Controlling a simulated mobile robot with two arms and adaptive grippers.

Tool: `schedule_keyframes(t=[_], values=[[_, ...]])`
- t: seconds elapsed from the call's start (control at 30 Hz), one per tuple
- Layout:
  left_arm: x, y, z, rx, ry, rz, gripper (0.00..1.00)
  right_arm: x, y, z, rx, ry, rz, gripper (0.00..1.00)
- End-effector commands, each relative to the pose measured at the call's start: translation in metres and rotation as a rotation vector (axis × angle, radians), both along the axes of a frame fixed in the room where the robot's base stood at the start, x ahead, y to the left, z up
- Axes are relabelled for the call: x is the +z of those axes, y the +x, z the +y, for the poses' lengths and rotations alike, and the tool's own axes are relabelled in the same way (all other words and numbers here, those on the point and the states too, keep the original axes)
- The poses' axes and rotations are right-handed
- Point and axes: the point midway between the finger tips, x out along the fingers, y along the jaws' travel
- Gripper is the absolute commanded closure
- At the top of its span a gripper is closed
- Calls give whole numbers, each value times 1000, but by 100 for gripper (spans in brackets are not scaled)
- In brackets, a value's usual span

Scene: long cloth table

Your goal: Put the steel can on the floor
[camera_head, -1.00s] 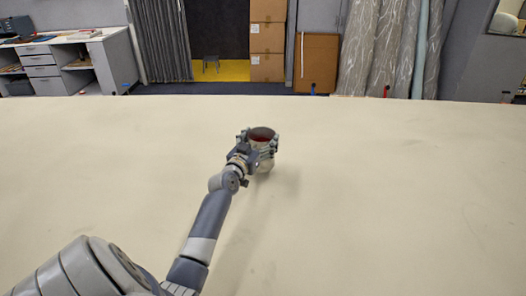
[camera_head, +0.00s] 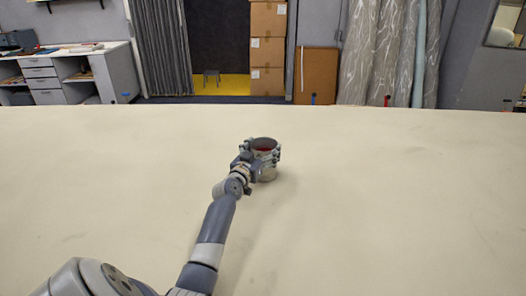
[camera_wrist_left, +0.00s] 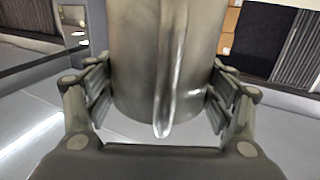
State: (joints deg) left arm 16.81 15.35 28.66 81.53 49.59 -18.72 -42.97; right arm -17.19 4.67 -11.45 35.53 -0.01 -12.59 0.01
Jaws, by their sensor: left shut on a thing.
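The steel can (camera_head: 266,172) is upright over the long cloth table (camera_head: 400,210), near the middle of the head view. Its open top shows a reddish inside. My left gripper (camera_head: 262,156) is shut around the can's sides. In the left wrist view the can (camera_wrist_left: 165,60) fills the middle, with the fingers of my left gripper (camera_wrist_left: 160,105) on both sides of it. I cannot tell for sure whether the can's base touches the cloth. My right gripper is not in view.
The table is otherwise bare, with wide free room right and left of the can.

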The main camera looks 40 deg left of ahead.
Motion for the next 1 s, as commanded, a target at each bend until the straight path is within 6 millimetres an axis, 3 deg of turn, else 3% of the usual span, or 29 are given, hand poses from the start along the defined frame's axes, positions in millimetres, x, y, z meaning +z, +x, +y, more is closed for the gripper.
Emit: schedule_keyframes(t=[0.07,0.1,0.2,0.7,1.0], values=[[-2,0,0,0,2,-2,70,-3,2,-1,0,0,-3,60],[-4,0,0,0,1,0,22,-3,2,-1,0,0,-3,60],[-2,0,0,0,1,1,5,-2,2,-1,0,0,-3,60],[3,0,0,0,0,-1,5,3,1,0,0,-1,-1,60],[2,-40,-13,0,3,3,5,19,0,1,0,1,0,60]])
